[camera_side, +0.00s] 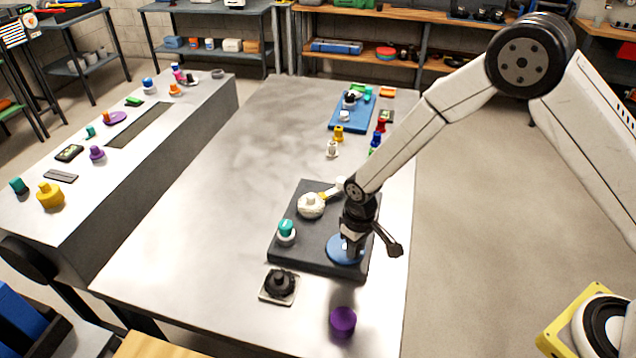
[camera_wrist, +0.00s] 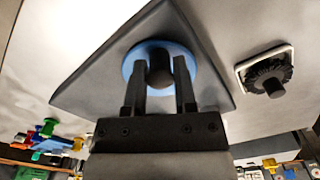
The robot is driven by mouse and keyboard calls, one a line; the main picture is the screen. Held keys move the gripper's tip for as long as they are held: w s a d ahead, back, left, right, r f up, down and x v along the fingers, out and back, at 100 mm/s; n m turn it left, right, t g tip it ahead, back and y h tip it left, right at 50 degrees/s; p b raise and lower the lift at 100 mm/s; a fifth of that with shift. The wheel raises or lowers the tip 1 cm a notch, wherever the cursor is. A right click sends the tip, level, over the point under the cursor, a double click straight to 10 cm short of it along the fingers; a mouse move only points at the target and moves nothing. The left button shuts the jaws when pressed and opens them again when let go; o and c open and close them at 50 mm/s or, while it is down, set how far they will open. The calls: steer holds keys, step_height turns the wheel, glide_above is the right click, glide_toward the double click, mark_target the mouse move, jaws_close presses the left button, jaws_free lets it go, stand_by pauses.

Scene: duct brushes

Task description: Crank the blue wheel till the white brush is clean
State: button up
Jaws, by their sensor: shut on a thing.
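The blue wheel (camera_side: 342,252) lies flat on a dark base board (camera_side: 313,200) on the table. It also shows in the wrist view (camera_wrist: 136,55), with a dark knob (camera_wrist: 161,73) standing up from it. My gripper (camera_wrist: 159,80) has one finger on each side of this knob and is shut on it. The white brush (camera_side: 311,206) sits on the same board, behind and left of the wheel, with a yellow piece and a pale handle beside it. Whether any dirt is on the brush is too small to tell. My gripper hides part of the wheel in the side view.
A teal-topped white piece (camera_side: 286,230) stands at the board's left edge. A black round brush on a pale square plate (camera_side: 279,285) and a purple cylinder (camera_side: 343,321) stand in front. A blue tray (camera_side: 352,112) holds parts at the back. The table's left middle is clear.

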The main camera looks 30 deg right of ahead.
steer(key=shift+w+r, duration=0.1)
steer(key=shift+w, duration=0.05)
steer(key=shift+w+d, duration=0.15)
steer(key=shift+d, duration=0.4)
steer(key=shift+w+d, duration=0.45)
steer(key=shift+d, duration=0.05)
steer(key=shift+w+d, duration=0.2)
steer(key=shift+w, duration=0.05)
steer(key=shift+w+d, duration=0.1)
steer(key=shift+w, duration=0.15)
stand_by(0.5)
